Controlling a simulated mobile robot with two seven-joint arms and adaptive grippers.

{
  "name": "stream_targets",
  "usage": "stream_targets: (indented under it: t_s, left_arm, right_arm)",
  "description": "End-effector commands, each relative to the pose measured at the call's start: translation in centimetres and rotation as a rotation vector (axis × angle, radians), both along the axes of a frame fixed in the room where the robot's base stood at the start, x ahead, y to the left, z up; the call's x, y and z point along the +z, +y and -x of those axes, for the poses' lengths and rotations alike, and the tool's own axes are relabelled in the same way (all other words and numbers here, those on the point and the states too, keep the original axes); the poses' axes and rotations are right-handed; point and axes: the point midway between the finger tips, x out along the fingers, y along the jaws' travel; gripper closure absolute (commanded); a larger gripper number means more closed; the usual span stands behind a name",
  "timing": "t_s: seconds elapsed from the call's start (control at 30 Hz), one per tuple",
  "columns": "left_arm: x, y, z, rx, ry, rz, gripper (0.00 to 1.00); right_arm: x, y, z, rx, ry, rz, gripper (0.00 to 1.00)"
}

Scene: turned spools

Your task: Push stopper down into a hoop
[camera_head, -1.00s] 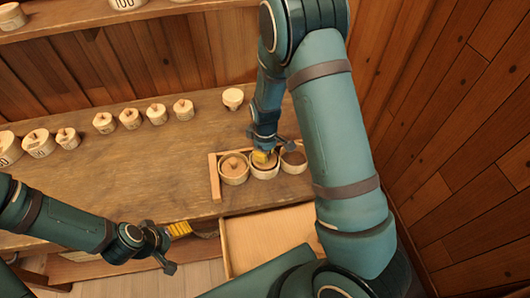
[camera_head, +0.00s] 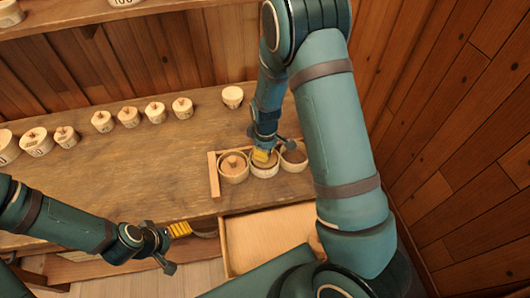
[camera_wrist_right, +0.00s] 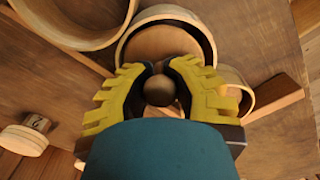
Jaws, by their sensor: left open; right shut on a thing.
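My right gripper (camera_head: 263,156) is over the middle hoop (camera_head: 264,172) of three. In the right wrist view its yellow fingers (camera_wrist_right: 160,92) are shut on a round brown knob, the stopper's knob (camera_wrist_right: 159,91). A pale wooden disc shows inside the middle hoop (camera_wrist_right: 165,43) beyond the fingers; how deep the stopper sits I cannot tell. The left hoop (camera_head: 233,178) has a knobbed stopper (camera_head: 233,163) in it. The right hoop (camera_head: 295,167) shows a dark inside and no knob. My left gripper (camera_head: 174,246) is open and empty, low at the table's front edge, far from the hoops.
A wooden bar (camera_head: 213,176) stands left of the hoops. Several knobbed spools (camera_head: 129,117) line the table's back left, and a pale cup-shaped one (camera_head: 232,97) stands behind the hoops. An open drawer (camera_head: 265,240) is below the front edge. The table's middle is clear.

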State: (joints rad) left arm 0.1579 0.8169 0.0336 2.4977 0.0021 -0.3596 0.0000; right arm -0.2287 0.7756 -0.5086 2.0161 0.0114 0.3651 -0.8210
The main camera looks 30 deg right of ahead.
Motion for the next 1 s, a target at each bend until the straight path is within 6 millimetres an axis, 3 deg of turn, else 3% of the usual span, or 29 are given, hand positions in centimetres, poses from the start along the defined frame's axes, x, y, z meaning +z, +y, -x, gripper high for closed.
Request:
stream_targets:
  t_s: [0.33,0.37,0.43,0.67,0.7,0.73,0.77,1.0]
  left_arm:
    - [0.0,0.0,0.0,0.0,0.0,0.0,0.21]
    - [-0.01,0.0,0.0,0.0,0.0,0.0,0.21]
    - [-0.01,0.0,0.0,0.0,0.0,0.0,0.21]
    - [-0.01,0.0,0.0,0.0,0.0,0.0,0.21]
    - [-0.01,0.0,0.0,0.0,0.0,0.0,0.21]
    - [-0.01,0.0,0.0,0.0,0.0,0.0,0.21]
    - [-0.01,0.0,0.0,0.0,0.0,0.0,0.21]
    - [-0.01,0.0,0.0,0.0,0.0,0.0,0.21]
  right_arm:
    - [0.01,-0.04,-0.02,0.0,0.0,0.0,1.0]
    - [0.01,-0.04,-0.02,0.0,0.0,0.0,0.76]
    - [0.01,-0.04,-0.02,0.0,0.0,0.0,0.51]
    - [0.0,-0.04,0.0,0.0,0.0,0.0,0.49]
    - [-0.01,-0.03,0.01,0.0,0.001,0.001,0.32]
    - [-0.02,-0.03,0.01,0.0,0.001,0.001,0.22]
    - [-0.02,-0.03,0.01,0.0,0.001,0.001,0.19]
    - [-0.02,-0.03,0.01,0.0,0.001,0.001,0.19]
